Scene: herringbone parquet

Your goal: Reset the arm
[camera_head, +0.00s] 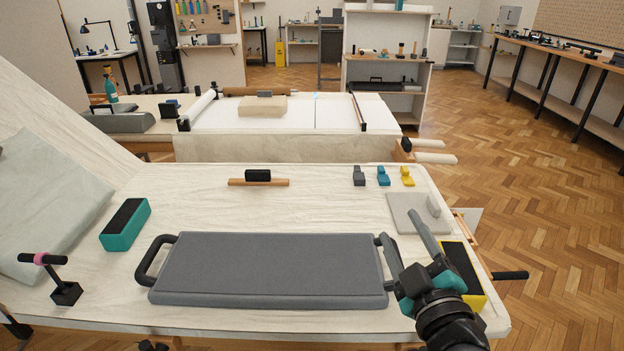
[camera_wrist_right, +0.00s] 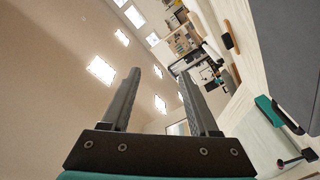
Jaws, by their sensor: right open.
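My right gripper (camera_head: 399,226) comes in from the lower right of the head view, over the right end of a grey board. Its two fingers are apart and point away from me. In the right wrist view the gap between the fingers (camera_wrist_right: 160,76) is empty, with wall and bright ceiling lights behind. The grey board (camera_head: 270,268) lies flat on the cloth-covered table (camera_head: 330,205). Its black left handle (camera_head: 150,260) shows clearly; its right end is partly hidden by my gripper. My left gripper is not in view.
A yellow-and-black block (camera_head: 462,275) stands close right of my right arm, and a light grey plate (camera_head: 405,208) lies beyond it. A teal block (camera_head: 125,225), a black T-handled stand (camera_head: 66,290) and small coloured pieces (camera_head: 383,177) are on the table.

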